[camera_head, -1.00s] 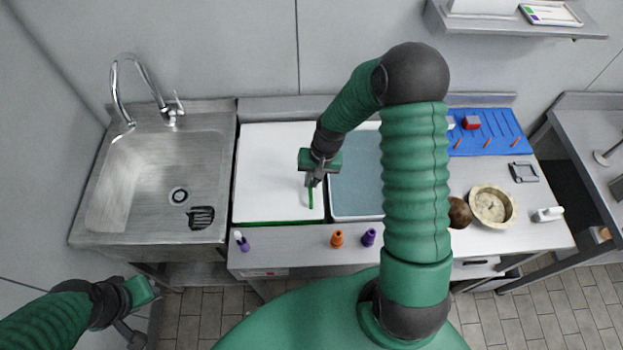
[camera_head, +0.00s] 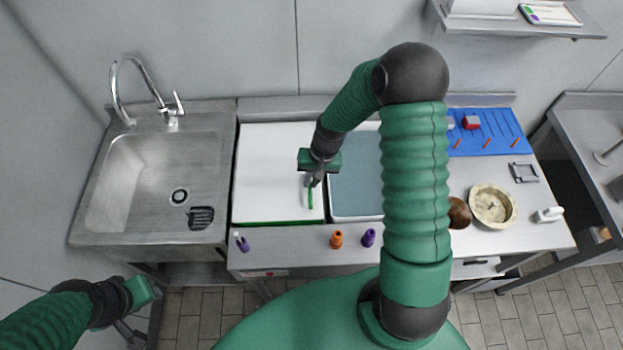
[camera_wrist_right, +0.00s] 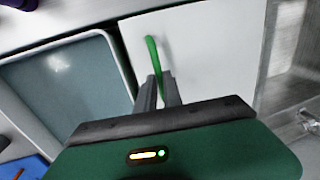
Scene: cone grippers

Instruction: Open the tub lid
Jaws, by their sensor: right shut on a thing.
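The tub has a flat white lid (camera_head: 265,175) with a green edge along its front, and it stands on the counter just right of the sink. A green handle (camera_head: 310,199) rises from the lid's right part; it also shows in the right wrist view (camera_wrist_right: 152,52). My right gripper (camera_head: 315,181) is over the lid and its fingers are shut on the green handle (camera_wrist_right: 158,92). The lid lies flat on the tub. My left gripper (camera_head: 130,330) hangs low at the lower left, away from the counter; its fingers are too small to judge.
An open tub with a blue-grey inside (camera_head: 355,180) stands right beside the lid. A steel sink (camera_head: 150,180) is at the left. Orange (camera_head: 337,239) and purple (camera_head: 369,238) cones stand at the counter front. A bowl (camera_head: 492,205) and blue mat (camera_head: 500,140) are at the right.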

